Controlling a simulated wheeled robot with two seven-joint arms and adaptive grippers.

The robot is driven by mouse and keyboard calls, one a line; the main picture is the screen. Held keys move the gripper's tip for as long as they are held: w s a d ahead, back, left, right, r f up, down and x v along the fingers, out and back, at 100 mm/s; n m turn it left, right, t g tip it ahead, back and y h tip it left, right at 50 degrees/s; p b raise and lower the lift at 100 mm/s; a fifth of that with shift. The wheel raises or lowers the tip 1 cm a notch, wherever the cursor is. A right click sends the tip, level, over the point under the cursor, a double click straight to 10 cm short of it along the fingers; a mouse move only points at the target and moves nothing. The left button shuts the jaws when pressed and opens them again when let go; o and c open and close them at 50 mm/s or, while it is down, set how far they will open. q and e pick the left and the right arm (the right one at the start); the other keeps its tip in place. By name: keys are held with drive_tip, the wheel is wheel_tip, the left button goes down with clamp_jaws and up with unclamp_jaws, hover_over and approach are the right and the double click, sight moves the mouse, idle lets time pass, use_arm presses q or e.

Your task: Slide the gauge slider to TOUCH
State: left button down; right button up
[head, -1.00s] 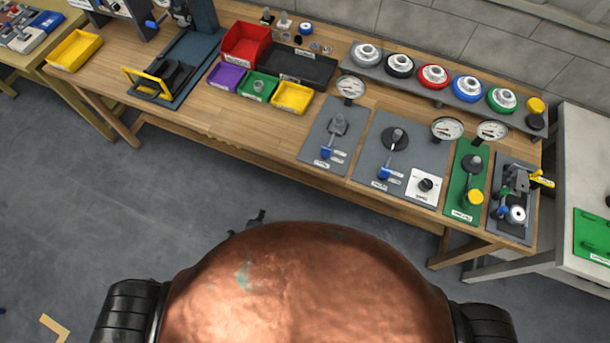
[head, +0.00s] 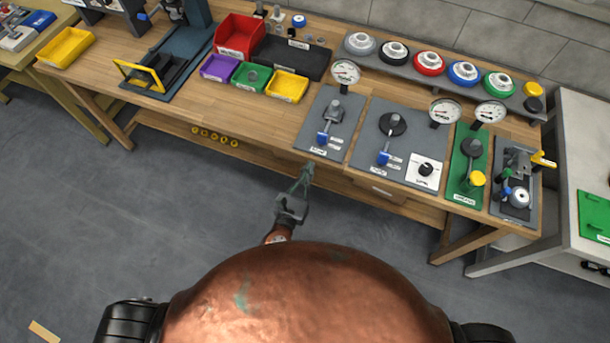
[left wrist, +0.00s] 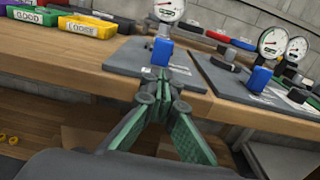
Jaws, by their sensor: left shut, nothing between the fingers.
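A grey plate (head: 318,140) near the bench's front edge carries a grey fixture with a blue slider handle (head: 323,138) and a round white gauge (head: 345,72) behind it. In the left wrist view the blue handle (left wrist: 162,52) stands upright just beyond my fingertips. My left gripper (head: 307,168) is shut and empty, in front of the bench edge, pointing at this plate; no contact with the handle is visible. It also fills the middle of the left wrist view (left wrist: 163,76). Small white labels lie by the handle, too small to read. My right gripper is not in view.
A green plate (head: 462,190) and a clamp fixture (head: 517,165) follow. Coloured bins (head: 287,86) stand to the left. Floor before the bench is free.

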sight(321, 142)
use_arm(q)
drive_tip(key=x, duration=0.7)
drive_tip(key=shift+w+d+f, duration=0.1)
drive_tip(key=shift+w, duration=0.15)
drive_tip(key=shift+w+d, duration=0.15)
drive_tip(key=shift+w, duration=0.35)
